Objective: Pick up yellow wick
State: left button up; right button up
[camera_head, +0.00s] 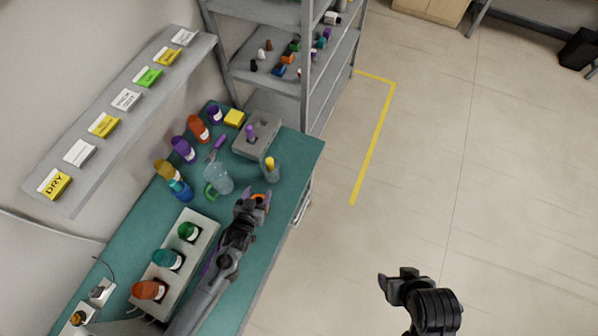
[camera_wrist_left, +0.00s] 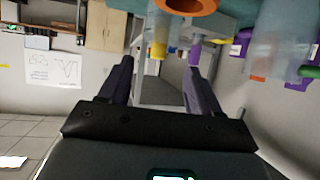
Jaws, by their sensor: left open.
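The yellow wick (camera_head: 270,163) stands upright in a small grey-blue cup (camera_head: 270,175) near the bench's right edge. In the left wrist view, which looks upside down, the wick (camera_wrist_left: 160,49) shows ahead between the fingers. My left gripper (camera_head: 254,194) is open and empty, just in front of the cup and apart from the wick. It also shows in the left wrist view (camera_wrist_left: 160,75). An orange ring (camera_head: 262,199) lies on the bench by the left fingertips. My right gripper (camera_head: 399,276) is off the bench over the floor; its jaw state is unclear.
A clear jug with a green handle (camera_head: 219,178) stands left of the cup. A grey block (camera_head: 245,145) with a purple piece is behind it. A white rack (camera_head: 206,239) with several bottles lies beside my left arm. Shelves (camera_head: 304,100) stand at the back.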

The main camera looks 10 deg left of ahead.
aim_at(269, 163)
pick_arm(q)
jog(key=w, duration=0.1)
jog(key=w+r+b, duration=0.1)
jog(key=w, duration=0.1)
jog(key=shift+t, duration=0.3)
jog(key=b+x, duration=0.4)
jog(key=x, duration=0.1)
jog(key=shift+w+r, duration=0.2)
jog(key=shift+w, duration=0.05)
jog(key=shift+w+f+b, duration=0.25)
jog(key=shift+w+b, duration=0.1)
jog(key=shift+b, duration=0.4)
jog(key=b+x, duration=0.2)
jog(key=b, duration=0.1)
jog(key=shift+w+d, duration=0.1)
jog(key=shift+w, duration=0.35)
jog(key=shift+w+f+b, duration=0.15)
jog(key=shift+w+b, duration=0.4)
jog(key=shift+w, duration=0.2)
